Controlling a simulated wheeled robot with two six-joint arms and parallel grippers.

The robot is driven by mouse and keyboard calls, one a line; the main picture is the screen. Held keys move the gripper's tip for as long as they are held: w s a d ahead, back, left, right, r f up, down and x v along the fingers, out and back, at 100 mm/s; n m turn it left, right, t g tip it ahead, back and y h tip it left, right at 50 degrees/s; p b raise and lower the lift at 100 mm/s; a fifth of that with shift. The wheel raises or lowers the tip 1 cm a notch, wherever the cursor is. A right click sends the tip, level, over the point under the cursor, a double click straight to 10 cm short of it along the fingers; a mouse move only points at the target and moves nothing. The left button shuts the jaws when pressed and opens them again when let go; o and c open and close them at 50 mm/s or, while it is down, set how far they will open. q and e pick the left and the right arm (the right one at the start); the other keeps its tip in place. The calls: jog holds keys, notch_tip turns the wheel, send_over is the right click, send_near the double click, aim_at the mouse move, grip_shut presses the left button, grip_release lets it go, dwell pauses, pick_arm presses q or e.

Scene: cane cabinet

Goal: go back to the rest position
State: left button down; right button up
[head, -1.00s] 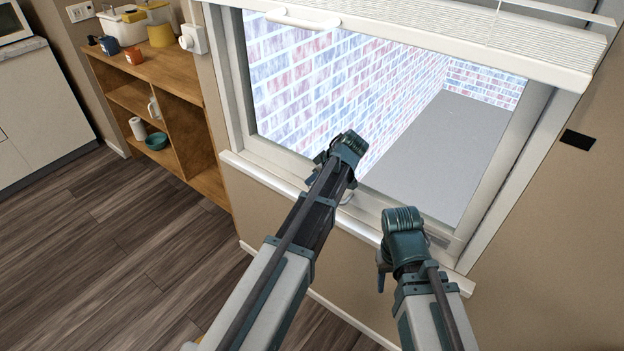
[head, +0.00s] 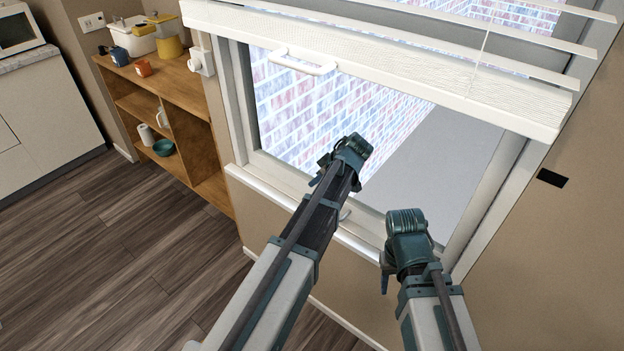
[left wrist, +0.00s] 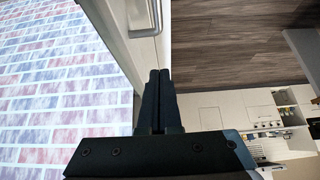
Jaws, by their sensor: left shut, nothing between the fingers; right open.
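My left gripper (head: 330,160) is at the end of the left arm, in front of the window's lower part. In the left wrist view its two dark fingers (left wrist: 158,95) are together with nothing between them. A metal handle (left wrist: 144,18) on the white window frame (left wrist: 122,45) lies beyond the fingertips, apart from them. My right gripper (head: 386,272) is lower and to the right, by the window's lower right corner. It is open, and its fingers are mostly hidden behind the wrist.
The window sill (head: 270,195) and wall are close to both arms. A white handle (head: 302,64) sits high on the window, below the blind (head: 420,62). A wooden shelf (head: 185,95) with cups and containers stands left. The floor (head: 120,250) at lower left is clear.

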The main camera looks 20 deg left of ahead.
pick_arm(q)
jog(key=p+v, duration=0.3)
jog(key=v, duration=0.2)
jog(key=shift+d+r, duration=0.25)
pick_arm(e)
notch_tip(320, 180, up, 5)
jog(key=shift+f, duration=0.2)
